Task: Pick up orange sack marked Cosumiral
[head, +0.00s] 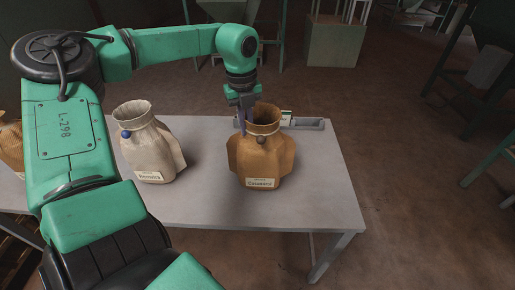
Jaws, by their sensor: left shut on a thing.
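The orange-brown sack (262,160) stands upright on the grey table, with an open round mouth and a small label on its lower front that seems to read Cosumiral. My left gripper (243,118) reaches down from above at the left of the sack's neck. It is shut on the sack there, and the neck hides part of the contact. Whether the sack's base is clear of the table cannot be told. My right gripper is not in view.
A cream sack (150,150) with a blue knob stands left on the grey table (215,205). Another orange-brown sack (10,142) is partly hidden at the far left. A small grey tray (308,124) lies behind the held sack. The table's right front is clear.

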